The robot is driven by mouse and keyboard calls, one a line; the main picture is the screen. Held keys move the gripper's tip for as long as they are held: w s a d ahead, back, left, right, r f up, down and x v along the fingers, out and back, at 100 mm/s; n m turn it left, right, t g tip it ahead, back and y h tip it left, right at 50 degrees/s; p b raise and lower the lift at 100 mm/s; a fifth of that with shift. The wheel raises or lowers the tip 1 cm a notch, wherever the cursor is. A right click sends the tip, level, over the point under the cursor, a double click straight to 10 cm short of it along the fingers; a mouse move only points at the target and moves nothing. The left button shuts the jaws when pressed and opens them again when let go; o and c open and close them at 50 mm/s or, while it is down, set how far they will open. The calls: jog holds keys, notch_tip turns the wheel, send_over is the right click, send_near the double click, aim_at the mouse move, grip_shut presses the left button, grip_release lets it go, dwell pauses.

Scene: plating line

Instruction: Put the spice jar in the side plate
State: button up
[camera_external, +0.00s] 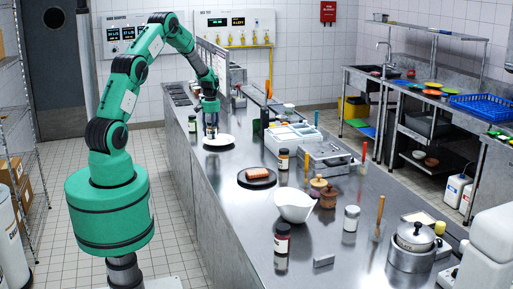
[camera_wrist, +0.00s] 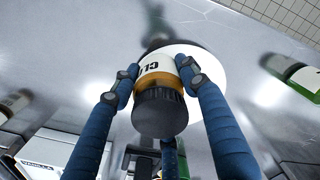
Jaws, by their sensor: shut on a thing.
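The spice jar (camera_wrist: 160,100) has a black lid, a white label with letters starting "CL" and amber contents. My gripper (camera_wrist: 158,78) is shut on its sides; the lid faces the wrist camera. In the external view my gripper (camera_external: 210,126) holds the jar low at the far part of the counter. The white side plate (camera_external: 222,142) lies flat there, right at the jar's base. In the wrist view the plate (camera_wrist: 214,88) shows behind the jar, partly hidden by jar and fingers. I cannot tell whether the jar's base touches the plate.
A green-topped jar (camera_external: 192,124) stands left of the plate. Nearer on the steel counter (camera_external: 235,215) are a dark plate (camera_external: 245,181) with a brown block, a white bowl (camera_external: 294,207) and other jars. A white tray (camera_external: 288,136) stands right of the plate.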

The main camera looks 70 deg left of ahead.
jog(key=shift+w+a+f, duration=0.2)
jog(key=shift+w+a, duration=1.05)
jog(key=shift+w+a+f, duration=0.15)
jog(key=shift+w+a, duration=1.1)
jog(key=shift+f, duration=1.7)
jog(key=shift+f, duration=0.2)
jog(key=o, duration=1.4)
jog(key=shift+c, duration=0.2)
jog(key=shift+r, duration=0.1)
notch_tip(320, 180, up, 12)
